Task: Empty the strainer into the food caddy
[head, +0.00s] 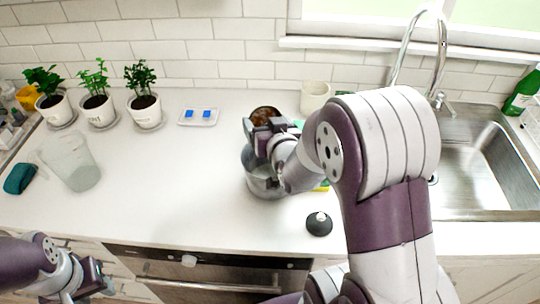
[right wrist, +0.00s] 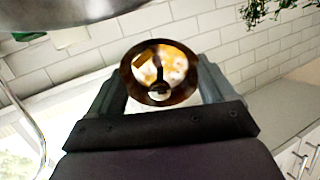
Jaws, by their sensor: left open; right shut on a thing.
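My right gripper (head: 262,128) is shut on a small round brown-rimmed strainer (head: 265,115) above the counter. In the right wrist view, the strainer (right wrist: 160,72) sits between the fingers with orange and whitish scraps inside. A shiny grey metal vessel (head: 262,180), which looks like the food caddy, stands just below my right gripper. The gripper and arm hide part of it, and I cannot tell whether the strainer is over its opening. My left gripper (head: 92,284) is open and empty at the lower left, in front of the counter.
A translucent grey container (head: 70,162) and a teal cloth (head: 20,178) are at left. Potted plants (head: 97,108) and a small tray with blue pieces (head: 198,117) stand behind. A dark dome (head: 319,224) sits near the front edge. The sink (head: 480,165) is right. The left-middle counter is clear.

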